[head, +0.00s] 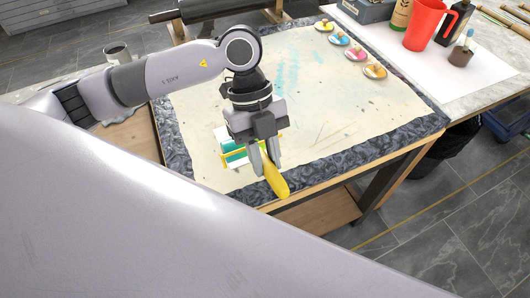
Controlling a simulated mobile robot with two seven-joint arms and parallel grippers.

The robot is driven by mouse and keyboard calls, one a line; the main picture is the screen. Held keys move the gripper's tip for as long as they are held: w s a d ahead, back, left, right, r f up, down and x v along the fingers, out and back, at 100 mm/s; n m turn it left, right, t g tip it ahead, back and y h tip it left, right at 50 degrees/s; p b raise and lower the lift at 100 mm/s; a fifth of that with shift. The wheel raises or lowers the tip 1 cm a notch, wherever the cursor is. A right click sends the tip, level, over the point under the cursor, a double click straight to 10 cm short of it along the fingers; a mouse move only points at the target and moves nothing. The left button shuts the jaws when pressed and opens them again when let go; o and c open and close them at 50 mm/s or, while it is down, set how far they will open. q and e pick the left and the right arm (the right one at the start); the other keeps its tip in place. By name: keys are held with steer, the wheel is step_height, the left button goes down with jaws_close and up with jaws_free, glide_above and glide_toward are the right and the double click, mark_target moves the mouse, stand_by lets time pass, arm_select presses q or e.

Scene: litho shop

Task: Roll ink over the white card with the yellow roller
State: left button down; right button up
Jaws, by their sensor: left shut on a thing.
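My left gripper (264,167) points down over the near left part of the table and is shut on the yellow roller (277,182). The roller's handle sticks out below the fingers toward the front edge, and its yellow frame reaches left over the white card. The white card (221,134) lies on the stained cloth, partly hidden by the gripper and roller. Teal shows on or beside the card around the frame; I cannot tell how much is ink and how much is roller. My right gripper is not in view.
The cloth-covered table (400,148) has a grey patterned border. Several small dishes of coloured ink (356,55) stand at its back right. A red jug (424,26), a green-labelled can (401,14) and a brown pot (460,56) stand beyond.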

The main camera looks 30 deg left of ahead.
arm_select(q)
steer(key=w+a+b, duration=0.1)
steer(key=w+a, duration=0.1)
steer(key=a, duration=0.1)
steer(key=w+a+f+b, duration=0.1)
steer(key=w+a, duration=0.1)
steer(key=w+a+b, duration=0.1)
steer(key=w+a, duration=0.2)
steer(key=shift+a+f, duration=0.25)
steer(key=shift+a, duration=0.1)
steer(key=shift+f+b, duration=0.2)
steer(key=shift+b, duration=0.1)
steer(key=shift+f, duration=0.5)
